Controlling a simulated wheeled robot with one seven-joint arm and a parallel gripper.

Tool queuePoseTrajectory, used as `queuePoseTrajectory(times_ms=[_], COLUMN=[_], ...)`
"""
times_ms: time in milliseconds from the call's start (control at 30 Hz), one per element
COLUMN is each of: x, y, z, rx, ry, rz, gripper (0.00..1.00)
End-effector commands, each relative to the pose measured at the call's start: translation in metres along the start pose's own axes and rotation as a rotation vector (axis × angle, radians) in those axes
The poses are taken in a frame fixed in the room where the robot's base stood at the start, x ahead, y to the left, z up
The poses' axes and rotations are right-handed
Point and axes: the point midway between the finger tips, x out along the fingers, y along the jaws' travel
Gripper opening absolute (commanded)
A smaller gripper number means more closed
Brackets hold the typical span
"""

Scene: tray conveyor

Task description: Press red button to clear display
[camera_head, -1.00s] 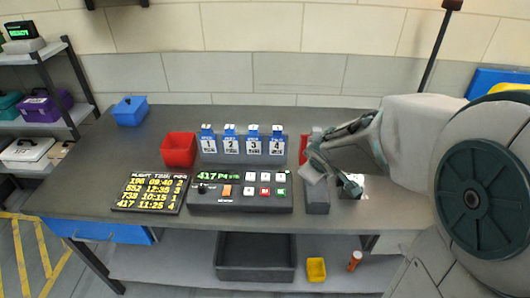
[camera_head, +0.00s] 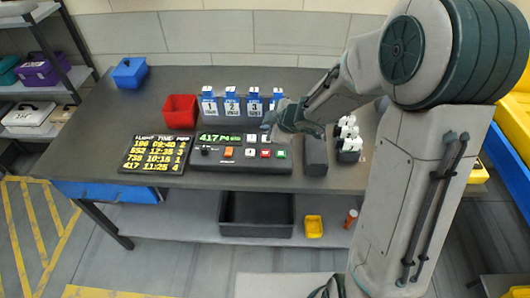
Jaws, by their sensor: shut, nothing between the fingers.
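A black console (camera_head: 215,165) sits near the table's front edge. Its display (camera_head: 219,138) shows green characters that begin with 417. The red button (camera_head: 265,153) is in the console's lower button row, between a white button (camera_head: 250,153) and a green button (camera_head: 281,155). An orange switch (camera_head: 228,152) and a black knob (camera_head: 204,151) are further left. My gripper (camera_head: 270,124) is shut and empty. In the picture it is just above the console's upper right, behind the red button and apart from it.
A flight board (camera_head: 155,154) lies left of the console. A red bin (camera_head: 181,111) and numbered blue-and-white tags (camera_head: 231,104) stand behind. A dark block (camera_head: 316,156) and a rack of white items (camera_head: 348,140) are to the right. The table's back left is mostly clear.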

Motion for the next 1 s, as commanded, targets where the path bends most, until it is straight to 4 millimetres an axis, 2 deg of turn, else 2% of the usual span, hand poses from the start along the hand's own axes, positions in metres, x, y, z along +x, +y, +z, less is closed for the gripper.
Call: queuePoseTrajectory(times_ms=[700,1000], x=[0.053,0.06], y=[-0.039,-0.044], z=[0.039,0.044], rx=[0.001,0.0], ry=[-0.001,-0.001], rz=[0.0,0.001], gripper=[0.0,0.0])
